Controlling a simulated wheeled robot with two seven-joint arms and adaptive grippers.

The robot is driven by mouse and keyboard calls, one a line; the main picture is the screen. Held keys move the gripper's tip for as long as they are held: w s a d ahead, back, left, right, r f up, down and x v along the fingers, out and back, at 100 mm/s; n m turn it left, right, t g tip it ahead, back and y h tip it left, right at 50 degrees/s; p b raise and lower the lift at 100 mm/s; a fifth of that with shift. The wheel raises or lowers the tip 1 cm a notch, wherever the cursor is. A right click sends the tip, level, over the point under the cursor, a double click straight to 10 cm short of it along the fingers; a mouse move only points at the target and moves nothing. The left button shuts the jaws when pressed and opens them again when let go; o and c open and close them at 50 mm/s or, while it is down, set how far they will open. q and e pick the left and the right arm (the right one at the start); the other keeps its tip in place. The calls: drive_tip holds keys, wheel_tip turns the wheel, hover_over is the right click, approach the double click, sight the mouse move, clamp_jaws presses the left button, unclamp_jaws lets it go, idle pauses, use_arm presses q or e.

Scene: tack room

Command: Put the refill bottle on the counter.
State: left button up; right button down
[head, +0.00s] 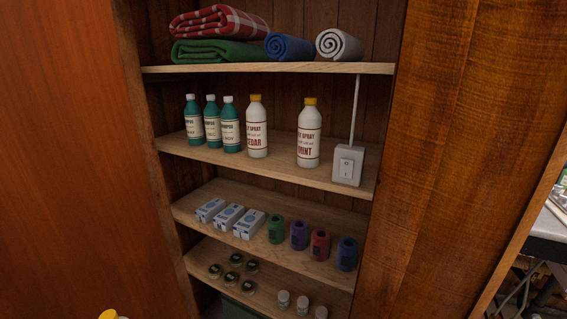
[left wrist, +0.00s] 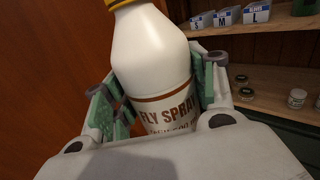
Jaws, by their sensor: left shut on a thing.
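A white fly spray bottle (left wrist: 152,55) with a yellow cap and a red-lettered label is held in my left gripper (left wrist: 160,92). The green-padded fingers are shut on its sides, and the bottle looks slightly tilted in the left wrist view. The lower label is hidden by my gripper. In the head view only the bottle's yellow cap (head: 108,314) shows at the bottom left edge; the gripper is out of that view. A grey surface (head: 546,226), possibly the counter, shows partly at the right edge. My right gripper is not in view.
An open wooden cabinet holds folded blankets (head: 219,22), teal bottles (head: 210,124), two white spray bottles (head: 309,135), a white switch box (head: 347,165), small boxes (head: 229,215), coloured rolls (head: 299,235) and small jars (head: 283,299). Wooden panels (head: 450,120) flank it. A gap separates the two spray bottles.

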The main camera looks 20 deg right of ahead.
use_arm(q)
drive_tip(key=a+f+n+y, duration=0.2)
drive_tip(key=a+f+y, duration=0.1)
drive_tip(key=f, duration=0.5)
drive_tip(key=shift+s+a, duration=0.25)
drive_tip(key=shift+a, duration=0.25)
drive_tip(key=shift+r, duration=0.1)
idle(0.6)
drive_tip(key=shift+f, duration=0.2)
